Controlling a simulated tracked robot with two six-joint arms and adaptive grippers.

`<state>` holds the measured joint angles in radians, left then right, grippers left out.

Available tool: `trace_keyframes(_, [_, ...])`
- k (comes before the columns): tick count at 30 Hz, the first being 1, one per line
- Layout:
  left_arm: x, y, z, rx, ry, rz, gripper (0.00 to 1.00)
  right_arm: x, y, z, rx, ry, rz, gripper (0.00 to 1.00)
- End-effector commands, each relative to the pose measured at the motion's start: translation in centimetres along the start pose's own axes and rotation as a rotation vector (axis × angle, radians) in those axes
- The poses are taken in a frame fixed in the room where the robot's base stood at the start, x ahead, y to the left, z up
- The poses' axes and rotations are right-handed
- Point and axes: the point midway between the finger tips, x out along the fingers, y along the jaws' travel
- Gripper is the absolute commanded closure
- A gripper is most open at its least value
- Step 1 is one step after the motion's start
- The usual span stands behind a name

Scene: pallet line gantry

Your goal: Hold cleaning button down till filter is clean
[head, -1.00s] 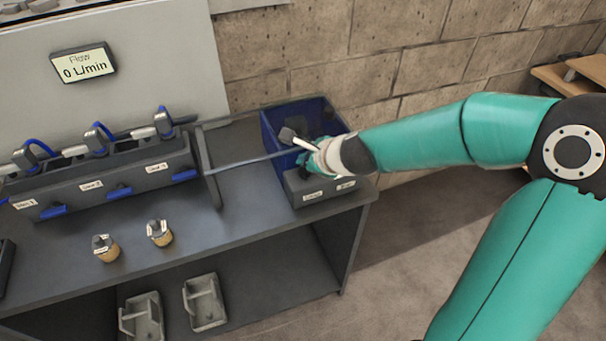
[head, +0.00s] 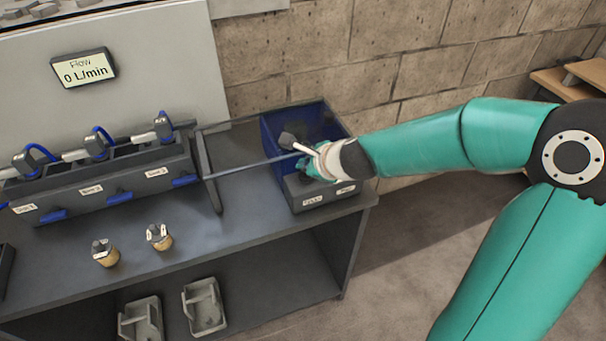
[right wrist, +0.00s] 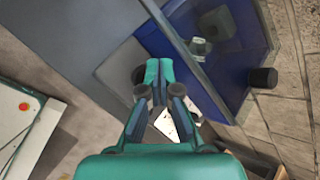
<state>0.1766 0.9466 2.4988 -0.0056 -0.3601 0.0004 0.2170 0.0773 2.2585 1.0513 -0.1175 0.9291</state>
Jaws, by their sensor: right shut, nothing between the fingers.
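A blue tub (head: 272,150) stands at the right end of the bench, with a grey control box (head: 318,197) on its front side. The box carries two small white labels, too small to read surely. My right gripper (head: 312,172) is at the top of this box, fingers pointing down; they hide what is under them, so I see no button. In the right wrist view its fingers (right wrist: 158,76) are shut together with nothing between them. A pale round piece (right wrist: 200,47) shows inside the tub there; I cannot tell if it is the filter or how clean it is. My left gripper is not in view.
A dark rail (head: 245,166) runs to the tub from a grey rack (head: 120,185) with blue-handled fittings. A flow display (head: 84,68) reads 0 L/min. Two tan-based pieces (head: 105,253) stand on the bench front. Two grey trays (head: 204,306) lie on the lower shelf.

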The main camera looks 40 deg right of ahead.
Motion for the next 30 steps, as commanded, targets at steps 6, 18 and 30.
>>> trace_keyframes(6, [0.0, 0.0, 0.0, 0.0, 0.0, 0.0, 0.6, 0.02, 0.02, 0.03, 0.0, 0.0, 0.0, 1.0])
trace_keyframes(18, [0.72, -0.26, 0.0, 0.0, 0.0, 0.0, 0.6, 0.45, 0.46, -0.37, -0.001, -0.001, 0.0, 1.0])
trace_keyframes(30, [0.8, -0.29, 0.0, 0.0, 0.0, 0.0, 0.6, 0.53, 0.52, -0.39, -0.001, -0.001, 0.001, 1.0])
